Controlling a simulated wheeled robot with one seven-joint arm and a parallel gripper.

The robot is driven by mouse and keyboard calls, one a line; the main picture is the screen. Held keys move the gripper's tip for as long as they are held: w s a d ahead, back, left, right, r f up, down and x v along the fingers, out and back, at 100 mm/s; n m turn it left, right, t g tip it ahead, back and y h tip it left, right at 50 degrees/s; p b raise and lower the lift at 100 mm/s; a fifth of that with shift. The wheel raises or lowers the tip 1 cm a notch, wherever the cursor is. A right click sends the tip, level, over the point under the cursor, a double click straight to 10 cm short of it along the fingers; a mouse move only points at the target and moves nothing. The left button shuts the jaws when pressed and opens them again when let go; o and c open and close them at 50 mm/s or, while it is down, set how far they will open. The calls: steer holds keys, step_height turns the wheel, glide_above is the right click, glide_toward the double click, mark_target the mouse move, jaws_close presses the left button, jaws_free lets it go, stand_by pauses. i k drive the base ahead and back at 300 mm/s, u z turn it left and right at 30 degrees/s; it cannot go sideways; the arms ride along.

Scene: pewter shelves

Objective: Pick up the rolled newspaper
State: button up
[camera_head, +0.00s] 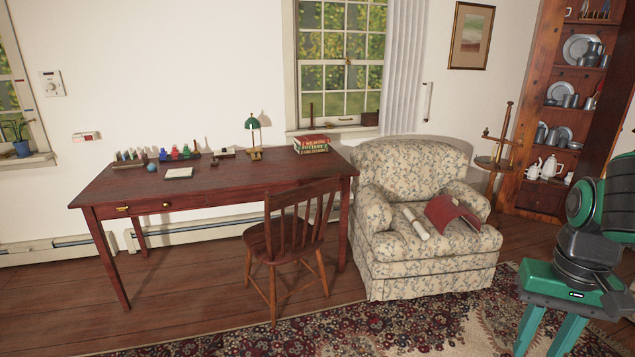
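The rolled newspaper (416,223) is a pale, narrow roll. It lies on the seat of the floral armchair (385,245), slanting from upper left to lower right. My gripper (546,336) is at the lower right of the view, to the right of the armchair's front and well apart from the newspaper. Its two green fingers stand apart with nothing seen between them; their lower ends run to the bottom edge of the picture.
A red-brown desk (215,196) with small items stands to the left, with a wooden chair (285,235) before it. A small tiered wooden stand (497,160) and a shelf of pewter (550,205) are behind right. The patterned rug (400,325) before the armchair is clear.

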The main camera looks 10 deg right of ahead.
mark_target(414, 221)
steer(key=z, duration=0.35)
steer(key=i, duration=1.15)
steer(key=u, duration=0.05)
steer(key=k, duration=1.05)
steer(key=u, duration=0.95)
steer(key=i, duration=1.15)
steer(key=z, duration=0.3)
steer(key=i, duration=1.1)
steer(key=z, duration=1.15)
steer(key=i, duration=0.8)
steer(key=z, duration=0.65)
